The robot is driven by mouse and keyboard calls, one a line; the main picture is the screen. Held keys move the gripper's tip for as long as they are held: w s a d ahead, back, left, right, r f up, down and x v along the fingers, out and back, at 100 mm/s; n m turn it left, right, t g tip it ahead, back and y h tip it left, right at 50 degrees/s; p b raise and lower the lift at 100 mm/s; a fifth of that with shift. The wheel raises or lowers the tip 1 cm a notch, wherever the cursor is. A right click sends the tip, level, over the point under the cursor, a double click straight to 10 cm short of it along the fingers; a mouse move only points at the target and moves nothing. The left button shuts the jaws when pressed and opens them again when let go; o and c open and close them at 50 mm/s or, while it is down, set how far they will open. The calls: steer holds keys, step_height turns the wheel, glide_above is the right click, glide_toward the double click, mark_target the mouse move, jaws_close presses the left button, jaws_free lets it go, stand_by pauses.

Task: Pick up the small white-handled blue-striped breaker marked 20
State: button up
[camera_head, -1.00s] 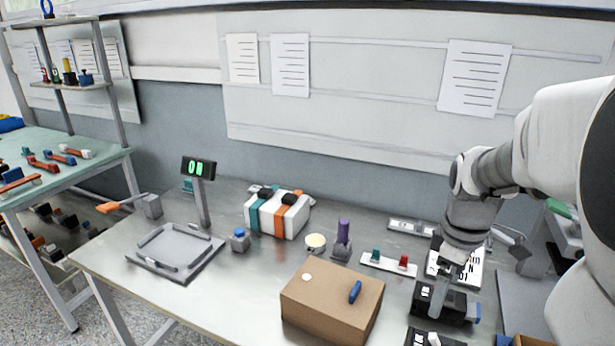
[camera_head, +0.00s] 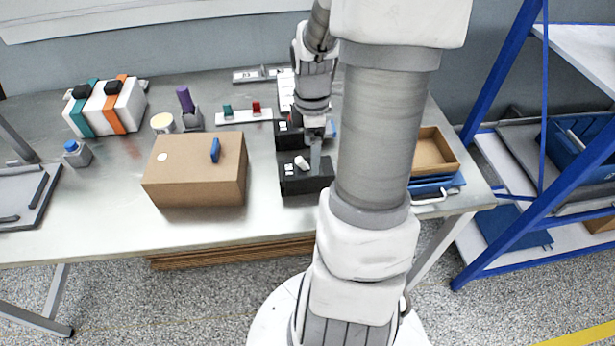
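Two dark breakers are near the table's middle. The rear one (camera_head: 284,139) is partly behind my gripper, with a bit of blue at its right end. The front one (camera_head: 297,185) is black with a white handle on top. No marking of 20 can be read, and I cannot tell which has the blue stripe. My gripper (camera_head: 315,168) points down, its tip overlapping the right part of the front breaker in the view. Whether it touches is unclear. Its fingers show edge-on, so their opening is hidden.
A cardboard box (camera_head: 196,190) with a blue handle stands left of the breakers. Behind it are a purple-topped post (camera_head: 188,108) and a strip with green and red knobs (camera_head: 243,116). A brown tray (camera_head: 433,152) lies right, partly behind my arm.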

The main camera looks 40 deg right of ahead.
mark_target(308, 165)
steer(key=f, duration=0.2)
steer(key=f+b, duration=0.1)
steer(key=f, duration=0.1)
steer(key=f+b, duration=0.1)
steer(key=f, duration=0.1)
steer(key=shift+w+a+f, duration=0.15)
steer(key=shift+a+f, duration=0.05)
steer(key=shift+a, duration=0.1)
steer(key=shift+r, duration=0.1)
jaws_close()
